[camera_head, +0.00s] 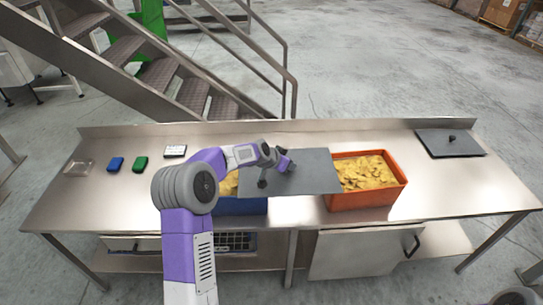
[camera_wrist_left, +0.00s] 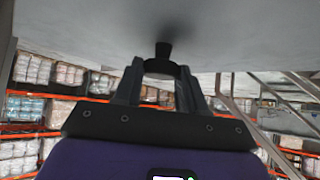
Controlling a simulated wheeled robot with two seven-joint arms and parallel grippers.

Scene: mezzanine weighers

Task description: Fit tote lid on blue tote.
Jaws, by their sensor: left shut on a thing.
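The blue tote (camera_head: 240,206) stands on the steel bench with yellow contents showing at its left. A grey lid (camera_head: 315,180) hangs over the tote's right part and the bench gap beside it, its right edge by the orange tote. My left gripper (camera_head: 288,166) is over the lid's middle. In the left wrist view my gripper (camera_wrist_left: 163,72) is shut on the lid's dark knob (camera_wrist_left: 163,50), and the lid (camera_wrist_left: 80,30) fills the top. The lid and my arm hide much of the blue tote's opening. My right gripper is not in view.
An orange tote (camera_head: 365,199) with yellow contents stands right of the lid. Another grey lid with a knob (camera_head: 435,146) lies at the bench's right. A small scale (camera_head: 175,151), blue (camera_head: 115,164) and green (camera_head: 140,164) items and a clear tray (camera_head: 78,168) are at left.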

